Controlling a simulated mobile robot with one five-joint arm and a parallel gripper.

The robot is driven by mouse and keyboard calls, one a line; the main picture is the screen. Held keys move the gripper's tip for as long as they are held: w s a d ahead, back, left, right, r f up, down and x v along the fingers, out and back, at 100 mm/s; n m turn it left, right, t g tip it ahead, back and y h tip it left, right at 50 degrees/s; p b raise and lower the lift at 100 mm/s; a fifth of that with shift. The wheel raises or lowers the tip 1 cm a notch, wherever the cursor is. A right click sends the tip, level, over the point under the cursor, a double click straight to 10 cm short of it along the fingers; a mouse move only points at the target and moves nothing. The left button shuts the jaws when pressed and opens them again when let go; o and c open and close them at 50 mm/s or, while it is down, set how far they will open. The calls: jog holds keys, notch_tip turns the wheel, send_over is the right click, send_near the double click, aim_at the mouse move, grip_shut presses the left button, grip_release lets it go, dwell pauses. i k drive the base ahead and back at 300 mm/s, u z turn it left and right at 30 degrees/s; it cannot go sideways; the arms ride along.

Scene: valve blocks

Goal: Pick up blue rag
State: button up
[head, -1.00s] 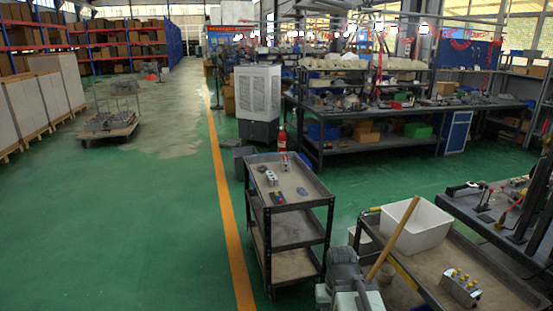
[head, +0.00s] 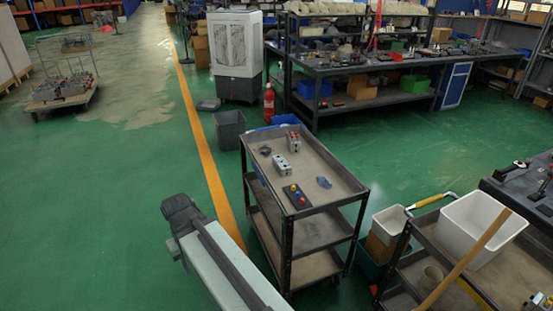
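The blue rag (head: 324,182) is a small crumpled piece lying on the top tray of the dark cart (head: 345,181), right of its middle. Nothing covers it. My arm reaches up from the bottom edge, left of the cart and well apart from the rag. No gripper fingers show in the picture.
The same tray holds a block with coloured knobs (head: 296,196), grey valve blocks (head: 281,165) and a small dark item (head: 265,151). A second cart with a white bin (head: 481,230) and a wooden handle stands at right. Green floor (head: 100,200) is clear at left.

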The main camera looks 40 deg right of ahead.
aim_at(323, 181)
jog(key=z, duration=0.1)
jog(key=i, duration=1.55)
jog(key=z, duration=0.35)
jog(key=k, duration=0.9)
jog(key=z, duration=0.2)
jog(key=i, duration=0.95)
jog(key=u, duration=0.1)
